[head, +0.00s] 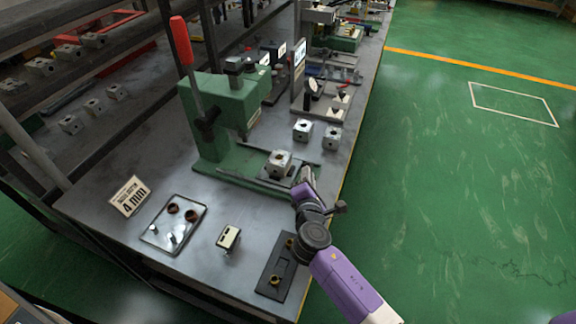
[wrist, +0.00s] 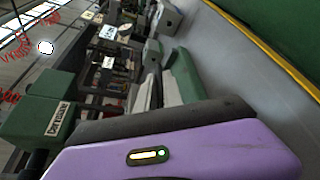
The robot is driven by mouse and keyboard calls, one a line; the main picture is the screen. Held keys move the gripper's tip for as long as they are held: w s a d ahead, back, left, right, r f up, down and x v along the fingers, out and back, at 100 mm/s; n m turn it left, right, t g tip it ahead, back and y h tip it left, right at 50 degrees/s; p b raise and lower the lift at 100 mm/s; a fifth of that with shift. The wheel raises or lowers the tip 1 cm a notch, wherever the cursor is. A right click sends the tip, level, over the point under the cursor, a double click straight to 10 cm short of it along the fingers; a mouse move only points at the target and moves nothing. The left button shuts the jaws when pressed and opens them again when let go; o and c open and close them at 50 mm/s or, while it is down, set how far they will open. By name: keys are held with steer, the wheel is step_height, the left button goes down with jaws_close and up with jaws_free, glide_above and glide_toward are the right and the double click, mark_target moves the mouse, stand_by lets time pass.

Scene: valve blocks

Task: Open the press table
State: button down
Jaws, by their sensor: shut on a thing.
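The green press (head: 225,110) stands on the bench with its red-handled lever upright. Its press table (head: 265,182) is a low slide on rails at the base, with a grey valve block (head: 279,163) on it. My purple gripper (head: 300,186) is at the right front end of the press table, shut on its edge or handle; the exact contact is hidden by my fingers. In the wrist view, the green press head (wrist: 38,112) is at left, and my dark finger and purple housing fill the foreground.
Two more valve blocks (head: 302,130) sit behind the press table. A clear tray (head: 172,224) with fittings, a "4 mm" sign (head: 130,196), a small cream device (head: 228,238) and a black plate (head: 276,270) lie in front. Green floor (head: 450,180) is free to the right.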

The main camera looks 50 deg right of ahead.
steer(key=shift+s+d+f, duration=0.1)
steer(key=shift+s+d, duration=0.2)
steer(key=shift+s, duration=0.6)
steer(key=c, duration=1.8)
jaws_free()
steer(key=shift+o, duration=0.2)
steer(key=v, duration=0.7)
steer(key=shift+s+a+b, duration=0.2)
steer(key=shift+a+b, duration=0.15)
steer(key=shift+b, duration=0.05)
